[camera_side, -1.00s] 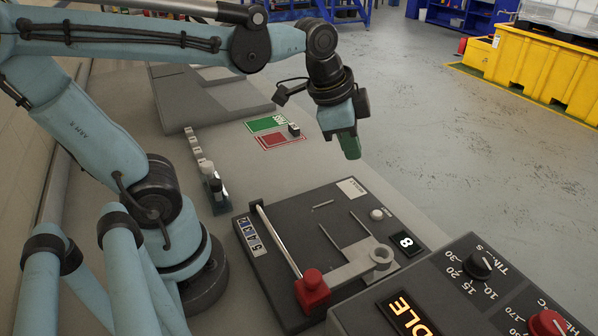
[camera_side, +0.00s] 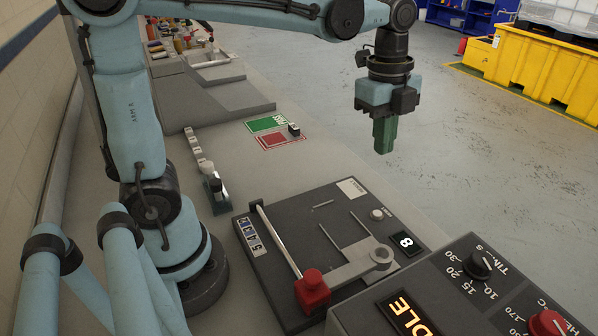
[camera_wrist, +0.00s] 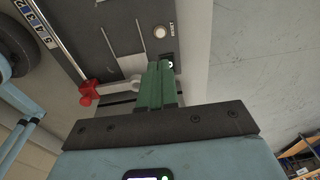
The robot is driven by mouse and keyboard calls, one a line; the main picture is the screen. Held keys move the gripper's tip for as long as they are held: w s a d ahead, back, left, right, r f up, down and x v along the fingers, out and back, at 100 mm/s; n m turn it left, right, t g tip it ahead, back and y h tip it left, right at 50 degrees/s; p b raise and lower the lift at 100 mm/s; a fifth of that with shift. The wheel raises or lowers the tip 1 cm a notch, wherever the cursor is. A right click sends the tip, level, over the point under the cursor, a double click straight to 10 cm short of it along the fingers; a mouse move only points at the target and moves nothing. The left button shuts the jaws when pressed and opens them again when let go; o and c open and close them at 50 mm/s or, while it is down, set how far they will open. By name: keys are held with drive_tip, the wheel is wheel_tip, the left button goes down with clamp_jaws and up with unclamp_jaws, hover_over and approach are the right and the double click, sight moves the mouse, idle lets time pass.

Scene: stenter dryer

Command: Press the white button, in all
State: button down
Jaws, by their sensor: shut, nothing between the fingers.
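The white button (camera_side: 377,214) is a small round cap on the dark panel (camera_side: 290,222), beside the display that reads 8 (camera_side: 406,243). In the wrist view the white button (camera_wrist: 160,32) shows next to the word RESET, beyond my fingertips. My gripper (camera_side: 383,150) has green fingers, shut and empty, pointing down. It hangs in the air above the button's side of the panel, clear of it. In the wrist view my gripper (camera_wrist: 158,68) covers part of the display (camera_wrist: 169,62).
The panel carries a red knob (camera_side: 312,289), a metal rod (camera_side: 277,238) and a grey bracket (camera_side: 352,268). A control box (camera_side: 450,300) with dials stands at the front right. Green and red mats (camera_side: 266,123) lie farther back. A yellow bin (camera_side: 545,62) stands on the floor beyond.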

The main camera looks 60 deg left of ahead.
sight(377, 212)
drive_tip(key=f, duration=0.9)
drive_tip(key=d+f, duration=0.1)
drive_tip(key=f, duration=0.4)
drive_tip(key=shift+w, duration=0.3)
drive_tip(key=shift+d+f, duration=0.1)
drive_tip(key=shift+f, duration=0.85)
drive_tip(key=shift+w, duration=0.1)
drive_tip(key=shift+r, duration=0.1)
wheel_tip(377, 212, up, 9)
drive_tip(key=shift+s+a, duration=0.2)
drive_tip(key=shift+a, duration=0.15)
idle(0.3)
